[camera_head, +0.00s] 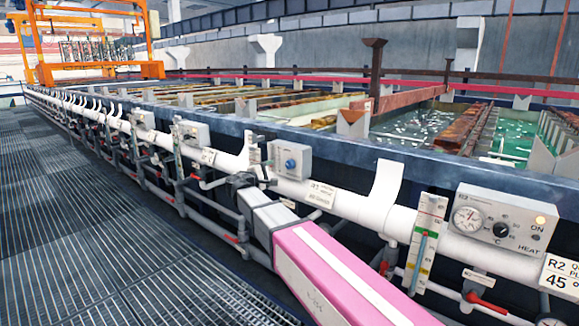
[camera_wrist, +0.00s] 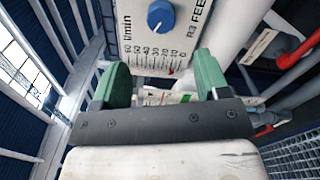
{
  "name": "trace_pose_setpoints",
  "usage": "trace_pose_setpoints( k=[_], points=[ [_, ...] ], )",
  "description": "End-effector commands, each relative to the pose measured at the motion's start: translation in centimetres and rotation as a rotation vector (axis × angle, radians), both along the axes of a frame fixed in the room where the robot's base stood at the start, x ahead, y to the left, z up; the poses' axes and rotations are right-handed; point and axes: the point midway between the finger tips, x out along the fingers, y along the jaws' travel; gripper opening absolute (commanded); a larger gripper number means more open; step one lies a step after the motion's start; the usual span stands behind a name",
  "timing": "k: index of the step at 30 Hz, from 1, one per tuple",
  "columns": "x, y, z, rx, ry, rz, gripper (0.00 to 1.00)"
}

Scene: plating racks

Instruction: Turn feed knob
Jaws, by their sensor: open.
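A small red mark shows near the low end of the scale. In the head view, the knob (camera_head: 291,164) is on a pale box (camera_head: 289,158) mounted on the tank's pipe. My gripper (camera_wrist: 160,80) has two green fingers, apart and empty, with the box between and beyond them. The knob is not between the fingertips. In the head view, my gripper (camera_head: 242,182) is left of the box.
White pipes with red-handled valves (camera_head: 476,298) run along the tank front. A heater box (camera_head: 505,222) with gauge and dial and a flow gauge (camera_head: 426,245) stand at right. A red valve handle (camera_wrist: 298,50) is at right in the wrist view. The grating walkway (camera_head: 80,230) is clear.

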Motion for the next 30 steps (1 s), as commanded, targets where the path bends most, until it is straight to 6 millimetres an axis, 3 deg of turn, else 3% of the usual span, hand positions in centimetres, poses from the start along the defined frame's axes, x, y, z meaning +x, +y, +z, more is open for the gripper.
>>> trace_pose_setpoints(
  k=[16,30],
  points=[
    [6.9,-5.3,-0.1,0.002,0.001,-0.003,0.68],
    [8.1,-6.5,-0.1,0.003,0.001,-0.002,0.68]
  ],
)
